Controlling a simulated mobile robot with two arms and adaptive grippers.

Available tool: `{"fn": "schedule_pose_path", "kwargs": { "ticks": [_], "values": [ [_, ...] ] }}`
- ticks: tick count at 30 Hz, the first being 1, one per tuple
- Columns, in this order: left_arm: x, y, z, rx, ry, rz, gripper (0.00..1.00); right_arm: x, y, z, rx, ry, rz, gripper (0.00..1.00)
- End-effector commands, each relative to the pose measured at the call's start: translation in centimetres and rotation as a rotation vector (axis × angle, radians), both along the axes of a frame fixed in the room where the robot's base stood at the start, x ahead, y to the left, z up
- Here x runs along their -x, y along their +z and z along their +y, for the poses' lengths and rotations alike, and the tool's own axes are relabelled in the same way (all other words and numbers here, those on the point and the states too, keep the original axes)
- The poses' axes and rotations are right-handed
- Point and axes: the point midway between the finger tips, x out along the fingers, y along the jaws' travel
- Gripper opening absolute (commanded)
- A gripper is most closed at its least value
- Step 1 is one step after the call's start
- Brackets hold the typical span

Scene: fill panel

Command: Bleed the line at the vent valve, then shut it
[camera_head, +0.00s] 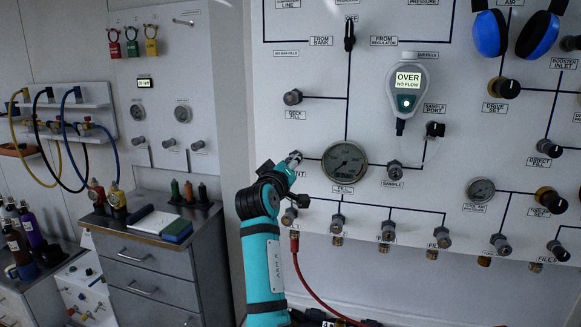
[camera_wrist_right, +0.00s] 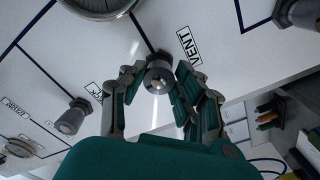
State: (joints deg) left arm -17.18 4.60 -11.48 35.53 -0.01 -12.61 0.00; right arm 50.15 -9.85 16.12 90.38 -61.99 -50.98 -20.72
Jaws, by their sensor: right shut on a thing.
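The vent valve knob (camera_wrist_right: 158,76) is a small grey cylinder on the white panel (camera_wrist_right: 60,50), beside the label VENT (camera_wrist_right: 189,46) in the right wrist view. My right gripper (camera_wrist_right: 156,84) has its fingers on both sides of this knob and is shut on it. In the head view my teal right arm reaches up to the panel, and my right gripper (camera_head: 292,162) is at the vent spot left of the round fill gauge (camera_head: 345,162). The arm and gripper cover most of the knob there. The gauge's reading is too small to tell. My left gripper is out of view.
A row of valves (camera_head: 388,231) runs below the gauge, and a red hose (camera_head: 310,285) hangs near my arm. A grey drawer cabinet (camera_head: 150,265) stands at left.

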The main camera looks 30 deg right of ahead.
Motion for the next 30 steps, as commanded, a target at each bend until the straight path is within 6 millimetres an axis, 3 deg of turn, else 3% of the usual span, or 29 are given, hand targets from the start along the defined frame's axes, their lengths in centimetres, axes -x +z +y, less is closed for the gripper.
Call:
{"fn": "schedule_pose_path", "kwargs": {
  "ticks": [3, 4, 9, 19, 30],
  "values": [
    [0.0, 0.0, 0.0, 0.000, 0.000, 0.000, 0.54, 0.0, -0.2, 0.0, -0.005, 0.000, 0.003, 0.00],
    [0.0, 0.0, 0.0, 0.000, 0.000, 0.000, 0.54, 0.0, -0.2, 0.0, -0.004, 0.000, 0.004, 0.33],
    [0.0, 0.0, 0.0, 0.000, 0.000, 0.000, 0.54, 0.0, -0.2, 0.0, -0.003, -0.001, 0.002, 0.54],
    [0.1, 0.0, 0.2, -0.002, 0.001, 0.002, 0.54, 0.3, -0.1, 0.4, -0.001, 0.001, 0.000, 0.54],
    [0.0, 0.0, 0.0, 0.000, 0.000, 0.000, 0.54, 4.0, -0.2, 4.8, -0.002, 0.002, 0.001, 0.54]
  ]
}}
